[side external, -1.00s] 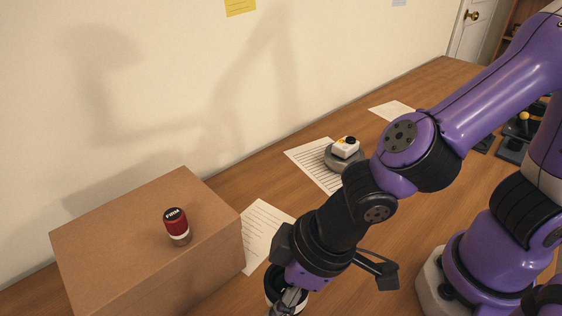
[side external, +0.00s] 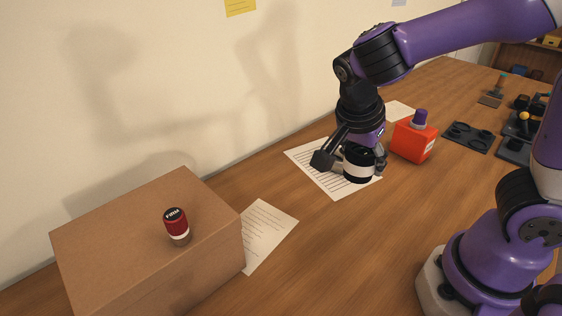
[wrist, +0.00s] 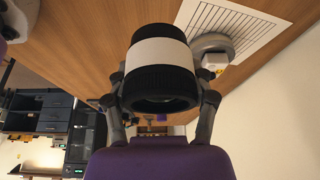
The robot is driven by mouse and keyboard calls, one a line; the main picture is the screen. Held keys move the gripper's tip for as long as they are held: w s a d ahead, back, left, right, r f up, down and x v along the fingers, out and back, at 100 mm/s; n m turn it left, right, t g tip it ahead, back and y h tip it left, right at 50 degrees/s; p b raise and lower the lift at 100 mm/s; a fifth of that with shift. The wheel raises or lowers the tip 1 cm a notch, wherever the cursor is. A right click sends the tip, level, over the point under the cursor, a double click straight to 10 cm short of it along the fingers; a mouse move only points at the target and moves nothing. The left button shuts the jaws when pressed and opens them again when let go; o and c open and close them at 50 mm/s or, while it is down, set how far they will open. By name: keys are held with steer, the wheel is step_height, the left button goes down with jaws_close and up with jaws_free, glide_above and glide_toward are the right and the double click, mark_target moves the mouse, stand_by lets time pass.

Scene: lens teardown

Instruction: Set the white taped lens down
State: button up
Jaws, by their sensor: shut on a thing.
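The white taped lens (side external: 357,172) is a black cylinder with a wide white band. My gripper (side external: 362,160) is shut on it, with a finger on either side. In the side view the lens overlaps the right part of a lined sheet (side external: 325,180); I cannot tell if it touches the sheet or hangs just above it. In the wrist view the lens (wrist: 160,55) fills the upper middle between the fingers, its dark open end facing the camera. The lined sheet (wrist: 250,25) lies to its right there.
A grey round piece (wrist: 212,43) with a white block sits close right of the lens in the wrist view, hidden in the side view. A red bottle (side external: 413,142) stands just right of my gripper. The front table is clear.

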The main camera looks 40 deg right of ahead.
steer(key=s+d+m+g+y, duration=0.1)
steer(key=s+d+m+g, duration=0.2)
steer(key=d+m, duration=0.45)
steer(key=m, duration=0.2)
glide_above(427, 190)
steer(key=w+a, duration=0.1)
steer(key=shift+g, duration=0.3)
steer(key=f, duration=0.6)
steer(key=shift+a, duration=0.2)
steer(key=shift+d+f, duration=0.1)
steer(key=shift+f, duration=2)
steer(key=o, duration=1.3)
steer(key=shift+f, duration=0.1)
steer(key=shift+c, duration=0.2)
